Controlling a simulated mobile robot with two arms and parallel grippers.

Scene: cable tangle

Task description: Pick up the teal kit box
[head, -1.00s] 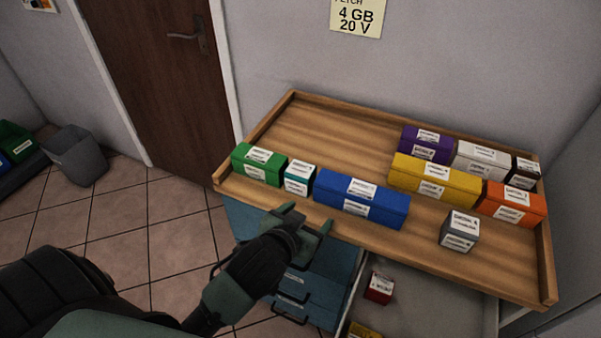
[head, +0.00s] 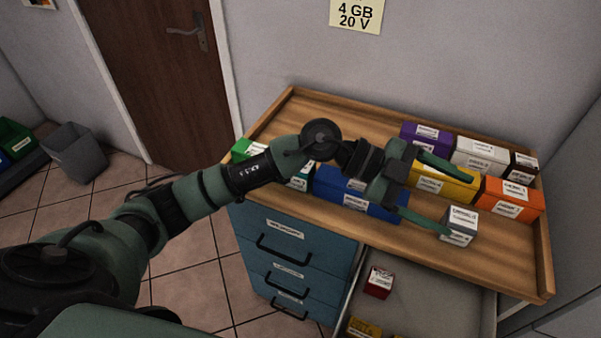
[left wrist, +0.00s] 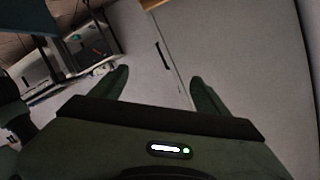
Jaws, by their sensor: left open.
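The teal kit box (head: 302,180) stands on the wooden bench top between the green box and the blue box. My left forearm hides most of it in the head view. My left gripper (head: 462,204) is open and empty, above the bench top, well to the right of the teal box. Its fingers point right, over the yellow box and near the small grey box. In the left wrist view both fingers (left wrist: 160,85) are spread apart with nothing between them. The teal box does not show there. My right gripper is not in view.
The wooden bench top (head: 490,263) also holds green (head: 243,149), blue (head: 330,185), yellow (head: 455,188), purple (head: 427,140), white (head: 480,154), orange (head: 508,198) and grey (head: 460,226) boxes. An open drawer (head: 430,300) below holds a red box (head: 379,282). The bench's right front is clear.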

